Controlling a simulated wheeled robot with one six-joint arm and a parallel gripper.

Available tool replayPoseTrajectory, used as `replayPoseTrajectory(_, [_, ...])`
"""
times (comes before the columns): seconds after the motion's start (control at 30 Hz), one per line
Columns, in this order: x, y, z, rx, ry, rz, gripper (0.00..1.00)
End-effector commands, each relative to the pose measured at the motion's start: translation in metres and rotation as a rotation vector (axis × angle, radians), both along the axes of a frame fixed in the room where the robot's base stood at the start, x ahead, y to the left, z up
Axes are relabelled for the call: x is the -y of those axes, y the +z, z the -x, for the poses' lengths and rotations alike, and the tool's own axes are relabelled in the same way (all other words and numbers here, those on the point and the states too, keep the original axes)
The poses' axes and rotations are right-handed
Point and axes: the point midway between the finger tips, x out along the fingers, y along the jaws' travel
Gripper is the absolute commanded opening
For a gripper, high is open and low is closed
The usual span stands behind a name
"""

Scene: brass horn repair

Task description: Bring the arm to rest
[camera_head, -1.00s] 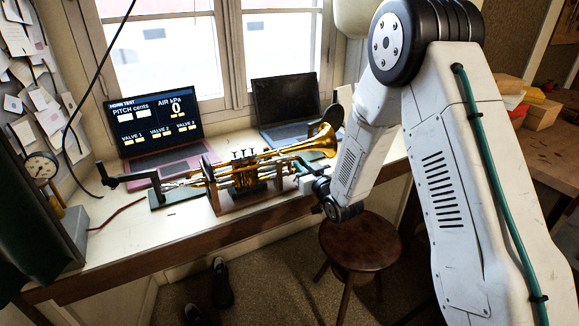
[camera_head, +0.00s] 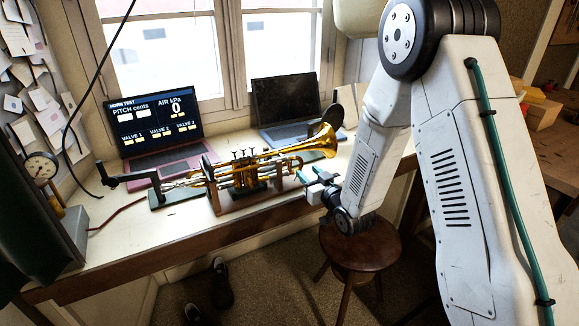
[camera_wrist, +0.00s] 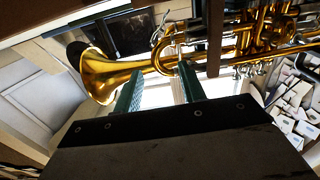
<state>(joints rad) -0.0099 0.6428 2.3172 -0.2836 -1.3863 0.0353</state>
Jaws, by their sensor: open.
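My gripper (camera_head: 302,177) hangs off the bench's front edge, just right of the brass trumpet (camera_head: 240,173). Its two green fingers are apart with nothing between them; in the wrist view my gripper (camera_wrist: 158,85) points toward the trumpet (camera_wrist: 120,72). A gap shows between the fingertips and the trumpet in the head view. The trumpet rests in a wooden stand (camera_head: 228,202) on the bench, with its bell to the right.
A round wooden stool (camera_head: 360,250) stands below my gripper. A pink laptop (camera_head: 155,130) and a dark laptop (camera_head: 287,108) sit at the back of the bench (camera_head: 130,228). A pressure gauge (camera_head: 40,168) is at left. Shoes (camera_head: 221,285) lie on the floor.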

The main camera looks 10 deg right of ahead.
Motion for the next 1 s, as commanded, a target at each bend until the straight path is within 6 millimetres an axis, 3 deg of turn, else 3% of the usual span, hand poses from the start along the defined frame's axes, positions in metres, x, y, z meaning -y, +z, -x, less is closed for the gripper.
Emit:
replayPoseTrajectory(0.1, [0.006, 0.0, 0.018, -0.002, -0.002, 0.001, 0.4])
replayPoseTrajectory(0.27, [0.009, -0.004, 0.03, -0.02, -0.001, 0.007, 0.4])
replayPoseTrajectory(0.37, [0.011, -0.023, 0.033, -0.108, -0.009, 0.033, 0.4])
replayPoseTrajectory(0.5, [0.022, -0.077, 0.049, -0.381, -0.04, 0.108, 0.4])
replayPoseTrajectory(0.63, [0.037, -0.097, 0.074, -0.64, -0.085, 0.183, 0.4])
replayPoseTrajectory(0.83, [0.06, -0.079, 0.13, -0.984, -0.158, 0.261, 0.4])
replayPoseTrajectory(1.0, [0.073, -0.034, 0.193, -1.241, -0.211, 0.29, 0.4])
